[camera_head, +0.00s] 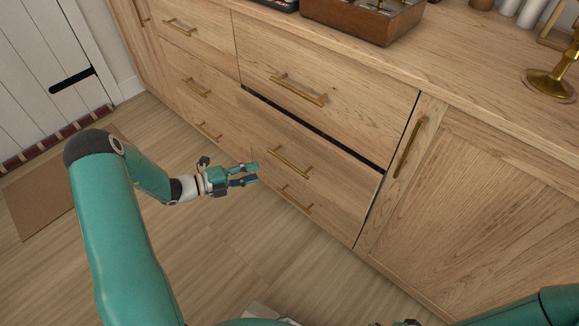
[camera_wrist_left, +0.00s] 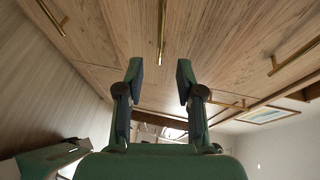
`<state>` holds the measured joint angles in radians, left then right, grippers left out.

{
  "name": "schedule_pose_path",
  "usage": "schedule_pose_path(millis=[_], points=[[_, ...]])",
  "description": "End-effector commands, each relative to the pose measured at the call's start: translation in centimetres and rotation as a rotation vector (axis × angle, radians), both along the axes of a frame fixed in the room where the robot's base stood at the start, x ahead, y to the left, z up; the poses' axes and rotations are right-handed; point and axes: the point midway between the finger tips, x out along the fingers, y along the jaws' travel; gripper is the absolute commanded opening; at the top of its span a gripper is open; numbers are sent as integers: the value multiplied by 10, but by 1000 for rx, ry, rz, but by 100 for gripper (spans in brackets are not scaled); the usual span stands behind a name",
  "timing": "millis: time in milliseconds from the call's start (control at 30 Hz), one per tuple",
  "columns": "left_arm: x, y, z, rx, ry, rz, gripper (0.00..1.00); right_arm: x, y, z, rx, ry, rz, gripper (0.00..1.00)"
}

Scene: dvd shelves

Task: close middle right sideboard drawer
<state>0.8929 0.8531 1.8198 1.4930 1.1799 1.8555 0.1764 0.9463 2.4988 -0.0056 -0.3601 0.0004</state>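The middle right sideboard drawer (camera_head: 330,168) is slightly open; a dark gap runs along its top edge, below the top right drawer (camera_head: 345,110). Its brass handle (camera_head: 290,162) is on the front. My left gripper (camera_head: 258,173) is open and empty, to the left of that handle in the head view. I cannot tell whether it touches the drawer front. In the left wrist view its two fingers (camera_wrist_left: 158,72) are apart and point at the wooden fronts. A brass handle (camera_wrist_left: 161,30) shows beyond the fingers; I cannot tell which drawer it belongs to. My right gripper is not in view.
The sideboard top (camera_head: 470,60) holds a wooden box (camera_head: 360,18), a brass candlestick (camera_head: 553,83) and white candles. A right-hand cupboard door (camera_head: 480,200) has a vertical handle. A door and mat (camera_head: 40,200) are at left.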

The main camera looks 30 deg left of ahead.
Motion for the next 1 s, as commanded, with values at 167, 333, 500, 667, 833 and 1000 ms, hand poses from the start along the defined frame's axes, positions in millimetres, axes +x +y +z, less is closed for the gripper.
schedule_pose_path(millis=[167, 333, 500, 667, 833, 1000], points=[[32, -26, -10, 1, -2, -5, 37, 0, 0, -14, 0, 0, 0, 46], [60, -47, -17, 1, -1, -4, 37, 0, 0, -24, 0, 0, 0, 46], [83, -63, -22, 2, -2, -3, 37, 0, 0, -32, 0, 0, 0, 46], [95, -72, -23, 1, 0, -1, 37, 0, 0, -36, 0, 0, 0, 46], [99, -75, -23, 1, -1, 0, 37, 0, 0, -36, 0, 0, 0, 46], [99, -75, -23, 1, 0, 0, 37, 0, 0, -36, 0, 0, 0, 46]])
